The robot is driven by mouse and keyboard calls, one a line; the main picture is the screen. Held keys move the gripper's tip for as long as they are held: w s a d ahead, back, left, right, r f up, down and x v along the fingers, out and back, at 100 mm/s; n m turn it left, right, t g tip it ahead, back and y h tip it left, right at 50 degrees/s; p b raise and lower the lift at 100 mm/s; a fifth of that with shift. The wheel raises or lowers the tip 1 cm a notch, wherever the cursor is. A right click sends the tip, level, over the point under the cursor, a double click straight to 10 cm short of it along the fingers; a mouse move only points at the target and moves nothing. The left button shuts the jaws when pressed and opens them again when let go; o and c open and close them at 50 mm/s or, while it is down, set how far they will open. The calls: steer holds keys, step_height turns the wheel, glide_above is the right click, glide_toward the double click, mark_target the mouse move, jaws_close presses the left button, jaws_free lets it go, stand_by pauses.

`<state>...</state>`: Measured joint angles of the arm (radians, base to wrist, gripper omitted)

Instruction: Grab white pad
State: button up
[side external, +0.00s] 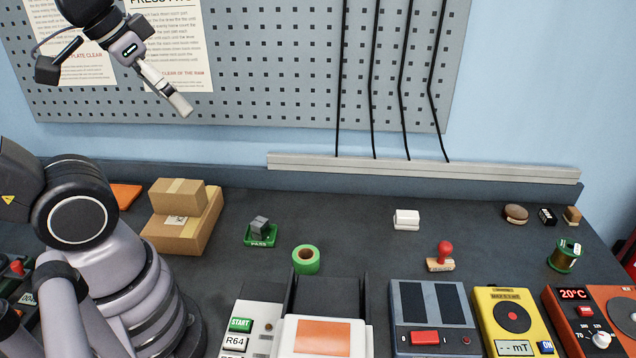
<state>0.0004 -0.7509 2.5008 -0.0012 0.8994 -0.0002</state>
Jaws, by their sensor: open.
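A small white block (406,219), which looks like the white pad, lies on the dark bench right of centre, toward the back. Nothing touches it. My gripper (186,110) is at the upper left, high above the bench in front of the pegboard. It is open and holds nothing that I can see. It is far to the left of the white pad and well above it.
A red-knobbed stamp (444,256) stands just in front of the pad's right side. A green tape roll (306,259), a green tray with a grey block (261,237) and cardboard boxes (183,225) are left. Devices, including a yellow meter (512,318), line the front. Bench around the pad is clear.

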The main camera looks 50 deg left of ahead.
stand_by(0.4)
steer(key=c, duration=0.4)
steer(key=shift+c, duration=0.2)
